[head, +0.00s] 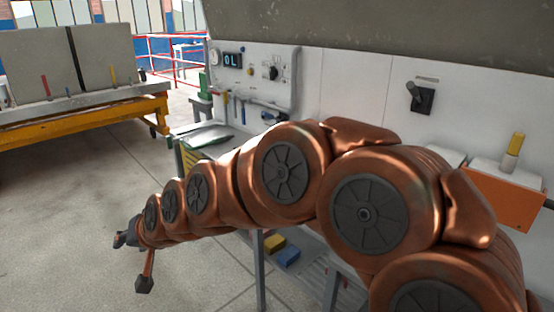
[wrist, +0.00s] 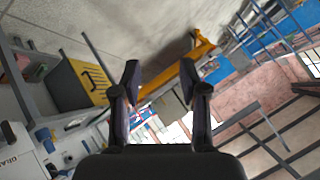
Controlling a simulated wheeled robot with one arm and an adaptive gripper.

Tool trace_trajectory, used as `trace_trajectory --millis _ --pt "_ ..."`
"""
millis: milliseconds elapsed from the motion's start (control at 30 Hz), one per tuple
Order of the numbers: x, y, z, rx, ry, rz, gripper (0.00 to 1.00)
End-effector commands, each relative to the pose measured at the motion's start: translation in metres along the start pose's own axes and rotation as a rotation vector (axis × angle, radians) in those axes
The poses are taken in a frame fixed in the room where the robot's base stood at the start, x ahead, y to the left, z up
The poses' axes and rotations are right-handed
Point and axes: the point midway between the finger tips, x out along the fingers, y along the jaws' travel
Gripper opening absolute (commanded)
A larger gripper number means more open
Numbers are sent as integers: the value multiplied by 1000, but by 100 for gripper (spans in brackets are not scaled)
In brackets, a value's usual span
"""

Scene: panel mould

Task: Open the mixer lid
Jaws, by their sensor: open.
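My gripper (wrist: 160,82) is open in the wrist view, with its two dark fingers apart and nothing between them. In the head view my gripper (head: 124,238) is at the far end of my copper arm, at the lower left, over the floor. I cannot tell for sure which thing is the mixer. A grey box with a yellow, black-marked face (wrist: 95,80) is left of the fingers in the wrist view, apart from them. In the head view a flat grey-green cover (head: 207,136) lies above a yellow striped panel (head: 190,158), partly behind my arm.
A white wall panel (head: 262,80) carries gauges, a display and tools. A black switch (head: 420,98) is on the wall at right, above an orange box (head: 506,197). A yellow-framed table (head: 85,116) with grey slabs is at left. The floor (head: 60,220) at lower left is clear.

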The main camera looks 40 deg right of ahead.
Motion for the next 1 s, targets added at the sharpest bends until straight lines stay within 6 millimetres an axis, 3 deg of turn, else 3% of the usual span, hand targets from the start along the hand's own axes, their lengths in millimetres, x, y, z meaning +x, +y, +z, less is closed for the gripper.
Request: trace_trajectory --millis 100,267,467,600,800,1000 --pt "22 2 -47 126 167 -59 43" --pt "33 20 -116 305 410 -121 43" --pt "27 73 -193 525 732 -157 43" --pt "12 129 -233 669 968 -155 43" --pt "-21 223 -259 835 1310 -109 43" --pt "-55 296 -256 915 1579 -41 43"
